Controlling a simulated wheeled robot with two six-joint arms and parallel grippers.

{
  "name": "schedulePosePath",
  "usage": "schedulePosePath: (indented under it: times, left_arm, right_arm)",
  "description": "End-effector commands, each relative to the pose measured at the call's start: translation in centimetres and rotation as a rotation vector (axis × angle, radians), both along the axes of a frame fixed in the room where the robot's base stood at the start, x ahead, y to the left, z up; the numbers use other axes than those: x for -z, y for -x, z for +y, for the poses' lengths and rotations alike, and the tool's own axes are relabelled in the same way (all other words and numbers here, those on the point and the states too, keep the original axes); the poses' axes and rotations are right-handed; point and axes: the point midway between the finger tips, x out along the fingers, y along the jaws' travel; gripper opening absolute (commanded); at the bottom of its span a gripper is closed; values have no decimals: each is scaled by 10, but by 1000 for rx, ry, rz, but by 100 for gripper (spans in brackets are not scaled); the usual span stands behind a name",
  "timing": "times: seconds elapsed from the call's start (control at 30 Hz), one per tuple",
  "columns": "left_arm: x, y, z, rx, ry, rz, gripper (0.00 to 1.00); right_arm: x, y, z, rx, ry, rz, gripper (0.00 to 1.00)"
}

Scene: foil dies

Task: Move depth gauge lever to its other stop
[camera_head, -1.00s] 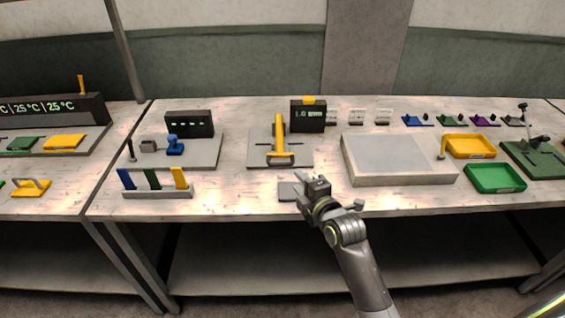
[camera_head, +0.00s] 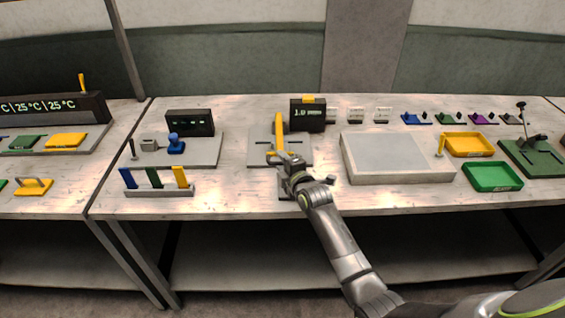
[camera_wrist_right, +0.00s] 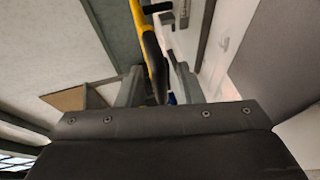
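The depth gauge has a yellow lever (camera_head: 279,130) on a grey base plate (camera_head: 259,148), with a black display (camera_head: 307,119) behind it whose text starts with 1.0. The lever lies along the plate, its near end partly hidden by my right gripper (camera_head: 284,160). In the right wrist view the yellow lever (camera_wrist_right: 138,18) has a dark end (camera_wrist_right: 153,65) that reaches in between the two fingers of my right gripper (camera_wrist_right: 157,82). A gap shows beside it, so the fingers look open around it. My left gripper is not in view.
A low grey block (camera_head: 395,158) stands right of the gauge, with yellow (camera_head: 468,145) and green (camera_head: 492,177) trays beyond it. A rack with coloured pieces (camera_head: 157,191) and a fixture with a blue knob (camera_head: 175,145) stand to the left. The table's front edge is clear.

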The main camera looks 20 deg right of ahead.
Motion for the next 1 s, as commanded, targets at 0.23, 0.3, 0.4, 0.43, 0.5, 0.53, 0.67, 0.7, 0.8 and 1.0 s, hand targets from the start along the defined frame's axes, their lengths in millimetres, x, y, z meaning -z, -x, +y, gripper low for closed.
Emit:
schedulePosePath:
  times: [0.23,0.3,0.4,0.43,0.5,0.53,0.67,0.7,0.8,1.0]
  left_arm:
    - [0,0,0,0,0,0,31]
    - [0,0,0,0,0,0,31]
    - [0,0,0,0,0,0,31]
    - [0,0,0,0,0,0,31]
    - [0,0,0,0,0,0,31]
    - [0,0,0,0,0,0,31]
    - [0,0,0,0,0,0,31]
    - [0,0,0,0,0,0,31]
    - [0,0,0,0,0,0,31]
    - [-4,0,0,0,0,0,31]
  right_arm:
    - [1,-1,0,0,0,0,34]
    - [1,-1,0,0,0,0,32]
    - [1,-1,0,0,0,1,19]
    - [1,-1,0,0,0,1,15]
    - [1,-1,0,0,0,2,6]
    - [1,-1,0,0,0,2,2]
    - [1,-1,0,0,0,2,0]
    - [1,-1,0,0,0,2,0]
    - [1,-1,0,0,0,2,0]
    - [-6,-1,0,0,0,1,0]
